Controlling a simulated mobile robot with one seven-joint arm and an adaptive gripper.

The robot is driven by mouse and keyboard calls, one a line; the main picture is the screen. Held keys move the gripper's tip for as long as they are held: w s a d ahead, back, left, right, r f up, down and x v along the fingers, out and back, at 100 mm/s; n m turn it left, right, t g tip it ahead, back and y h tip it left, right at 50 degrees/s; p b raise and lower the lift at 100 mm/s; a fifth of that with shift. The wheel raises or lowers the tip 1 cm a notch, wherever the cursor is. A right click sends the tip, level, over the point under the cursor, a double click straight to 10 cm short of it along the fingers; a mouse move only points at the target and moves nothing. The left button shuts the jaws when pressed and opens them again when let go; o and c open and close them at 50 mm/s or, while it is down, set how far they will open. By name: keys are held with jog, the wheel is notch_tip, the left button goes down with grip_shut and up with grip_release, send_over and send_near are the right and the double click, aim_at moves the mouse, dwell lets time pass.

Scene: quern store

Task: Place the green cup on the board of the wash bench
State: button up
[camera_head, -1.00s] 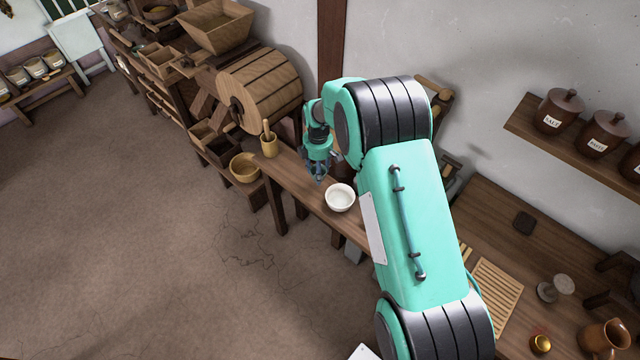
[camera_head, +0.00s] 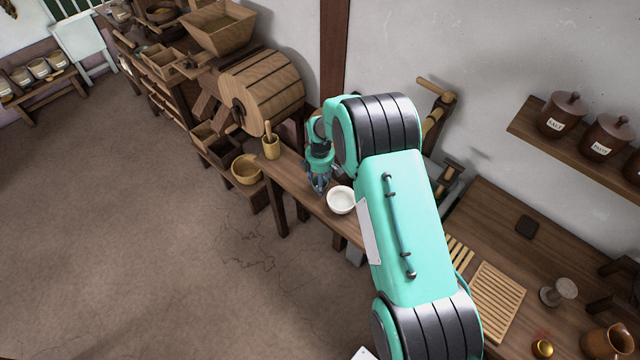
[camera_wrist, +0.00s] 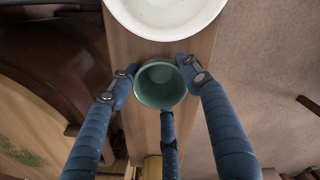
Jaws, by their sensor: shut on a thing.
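The green cup (camera_wrist: 160,86) is in the wrist view, seen from above, open side up and empty. The blue fingers of my gripper (camera_wrist: 157,80) are shut around it. In the head view my gripper (camera_head: 320,188) is over the narrow bench (camera_head: 304,190), just left of the white bowl; the cup is hard to make out there. I cannot tell whether the cup touches the bench top. A slatted wooden board (camera_head: 497,300) lies on the bench top at the lower right, well away from my gripper.
The white bowl (camera_head: 341,200) stands close beside the cup. A mortar with a pestle (camera_head: 271,148) stands at the bench's far left end. A goblet-like object (camera_head: 556,292), a brass cup (camera_head: 541,348) and a brown jug (camera_head: 604,342) are near the slatted board.

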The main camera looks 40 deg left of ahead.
jog(key=shift+f, duration=0.2)
jog(key=o, duration=1.2)
jog(key=shift+r, duration=0.1)
notch_tip(320, 180, up, 12)
jog(key=shift+p, duration=0.4)
dwell(0.3)
jog(key=shift+r, duration=0.1)
dwell(0.3)
